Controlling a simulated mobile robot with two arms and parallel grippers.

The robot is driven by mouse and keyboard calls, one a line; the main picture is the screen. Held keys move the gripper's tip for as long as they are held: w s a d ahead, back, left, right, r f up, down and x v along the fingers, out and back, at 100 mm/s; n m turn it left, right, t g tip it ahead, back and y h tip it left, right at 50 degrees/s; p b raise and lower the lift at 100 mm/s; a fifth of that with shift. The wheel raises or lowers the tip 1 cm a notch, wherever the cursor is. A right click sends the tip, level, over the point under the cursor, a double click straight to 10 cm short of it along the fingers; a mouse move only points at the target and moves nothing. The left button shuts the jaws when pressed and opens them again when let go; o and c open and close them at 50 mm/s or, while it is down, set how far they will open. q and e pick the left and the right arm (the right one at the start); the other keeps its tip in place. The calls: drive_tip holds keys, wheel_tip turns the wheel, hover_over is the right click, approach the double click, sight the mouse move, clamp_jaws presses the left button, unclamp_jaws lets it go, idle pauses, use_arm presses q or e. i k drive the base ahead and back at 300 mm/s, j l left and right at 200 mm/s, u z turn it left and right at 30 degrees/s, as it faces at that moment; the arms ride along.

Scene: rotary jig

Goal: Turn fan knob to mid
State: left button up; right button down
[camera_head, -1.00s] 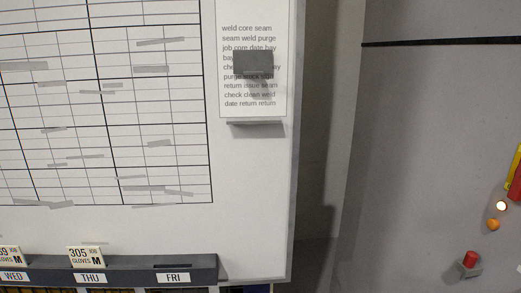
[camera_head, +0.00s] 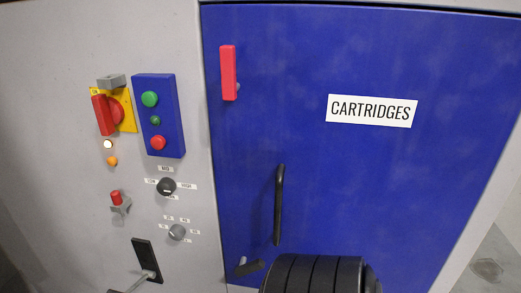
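A round black knob (camera_head: 167,186) sits on the grey panel, left of the blue door. Small white labels surround it, reading LOW at its left, MID above and HIGH at its right. The label below it is too small to read for sure. I cannot tell clearly which label its pointer faces. A smaller grey dial (camera_head: 177,232) with its own small labels is below it.
A blue button box (camera_head: 158,115) and a red-and-yellow switch (camera_head: 112,112) are above the knob. A red-topped switch (camera_head: 117,198) is at its left. The blue CARTRIDGES door (camera_head: 400,180) has a protruding black handle (camera_head: 279,205). A black lever plate (camera_head: 146,259) is low down.

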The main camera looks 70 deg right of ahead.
sight(167, 187)
drive_tip(key=k+l+z, duration=0.15)
drive_tip(key=z, duration=0.3)
drive_tip(key=k+l+z, duration=0.4)
drive_tip(key=i+j, duration=0.1)
